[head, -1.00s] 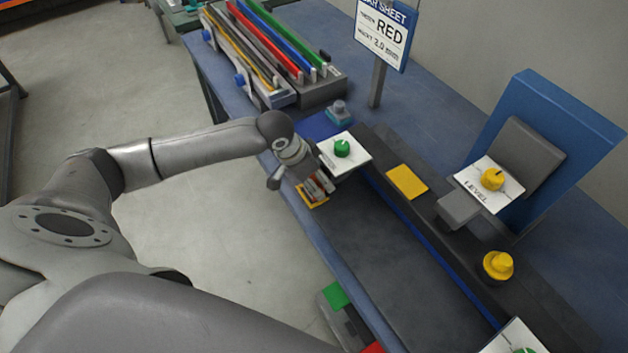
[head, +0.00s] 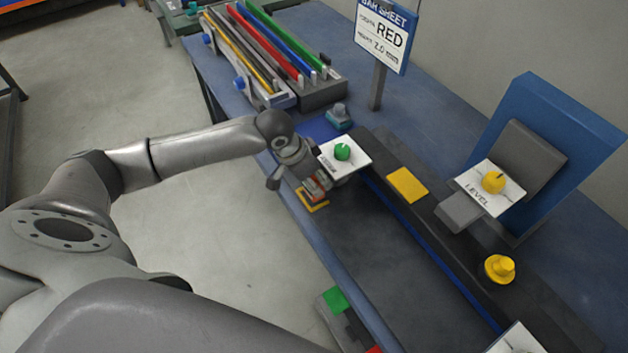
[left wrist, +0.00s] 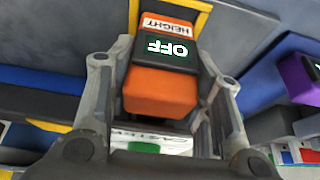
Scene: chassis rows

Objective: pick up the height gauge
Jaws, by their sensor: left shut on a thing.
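The height gauge (left wrist: 160,91) is an orange block with a dark display reading OFF and a white HEIGHT label, seen close up in the left wrist view. My left gripper (left wrist: 162,75) is shut on it, one finger on each side. In the head view the left gripper (head: 309,185) is over the near edge of the bench, beside the white card with the green knob. The gauge (head: 317,184) is mostly hidden there by the gripper. It appears just above a yellow outlined spot (head: 315,206). My right gripper is not in view.
A white card with a green knob (head: 342,152) stands close to the right of the gripper. A yellow pad (head: 407,184), yellow button (head: 499,268) and LEVEL card (head: 489,187) lie farther right. A rack of coloured bars (head: 270,50) stands behind. Floor is open at left.

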